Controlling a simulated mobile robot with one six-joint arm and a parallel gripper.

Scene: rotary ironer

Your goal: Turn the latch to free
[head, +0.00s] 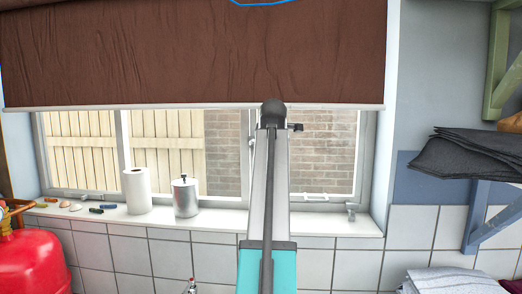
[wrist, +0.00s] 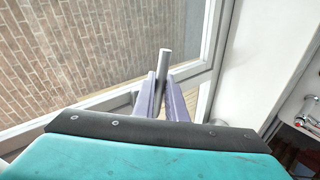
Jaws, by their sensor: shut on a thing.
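My gripper (wrist: 162,92) shows in the wrist view with its two purple-grey fingers closed around a short grey round bar (wrist: 165,62). The bar stands up between the fingertips, in front of the window frame, and looks like the latch handle. Its lower end and its mount are hidden by the fingers and my teal gripper body. In the head view my arm reaches toward the window and hides the fingertips and the held bar. I cannot tell from there which way the latch points.
A brown blind (head: 190,55) hangs over the upper window. The sill (head: 225,222) holds a paper towel roll (head: 137,191), a metal canister (head: 186,198) and small items. A red tank (head: 35,262) stands left. A shelf bracket (head: 490,220) and dark folded cloth (head: 465,152) are right.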

